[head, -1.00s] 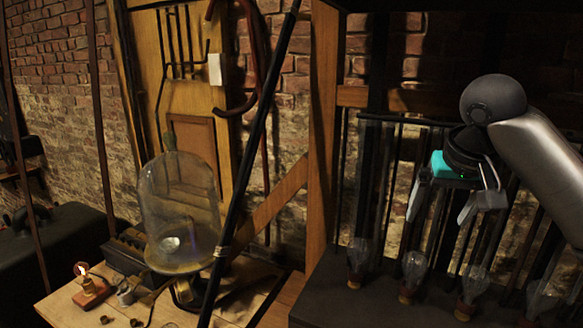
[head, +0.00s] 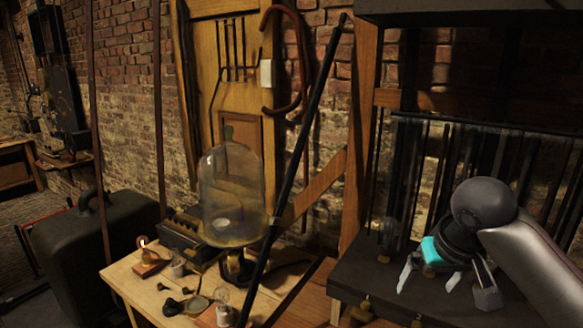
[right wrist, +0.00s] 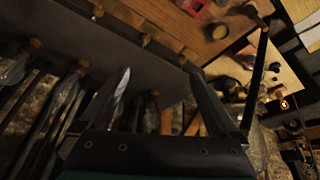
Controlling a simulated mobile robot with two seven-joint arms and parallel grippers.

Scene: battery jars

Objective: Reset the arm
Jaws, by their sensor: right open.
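My right gripper (head: 446,284) is at the right of the head view, in front of the dark shelf with the glass bulbs. Its two fingers are spread apart with nothing between them. In the right wrist view the open fingers (right wrist: 160,78) reach toward the dark shelf edge, with brass knobs beyond them. My left gripper is not in view.
The dark shelf (head: 352,275) holds glass bulbs (head: 389,232), some hidden behind my right arm. A wooden table (head: 130,280) at its left bears a glass bell jar (head: 232,190) and small items. A black pole (head: 300,150) leans between them. A dark case (head: 85,250) stands left.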

